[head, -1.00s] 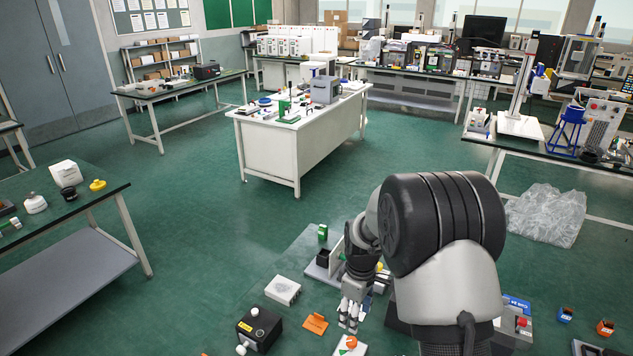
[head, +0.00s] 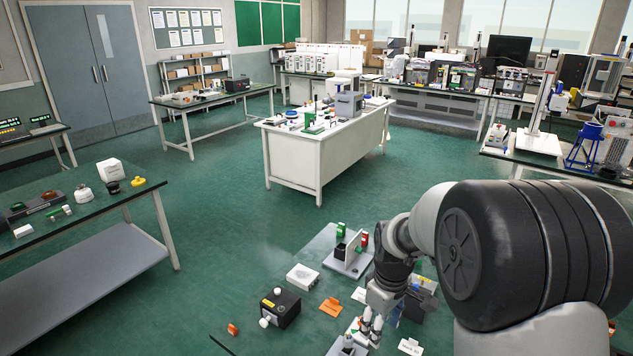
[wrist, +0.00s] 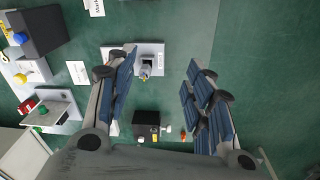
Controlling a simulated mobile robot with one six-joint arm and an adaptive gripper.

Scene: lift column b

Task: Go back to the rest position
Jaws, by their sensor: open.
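My gripper (head: 372,330) hangs over the green-topped table at the lower middle of the head view, fingers pointing down. In the wrist view my gripper (wrist: 165,85) is open, its two fingers wide apart with nothing held between them. Below, a small grey fixture on a white plate (wrist: 150,52) shows between and beyond the fingers. A black box (wrist: 146,122) also shows between them, lower in the picture. My arm hides part of the table on the right.
On the table, a black box with a yellow label (head: 281,308), a white block (head: 302,277), an orange piece (head: 331,307) and a grey stand (head: 349,258) lie left of my gripper. A side table (head: 75,205) stands left. Open green floor (head: 215,200) lies between the tables.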

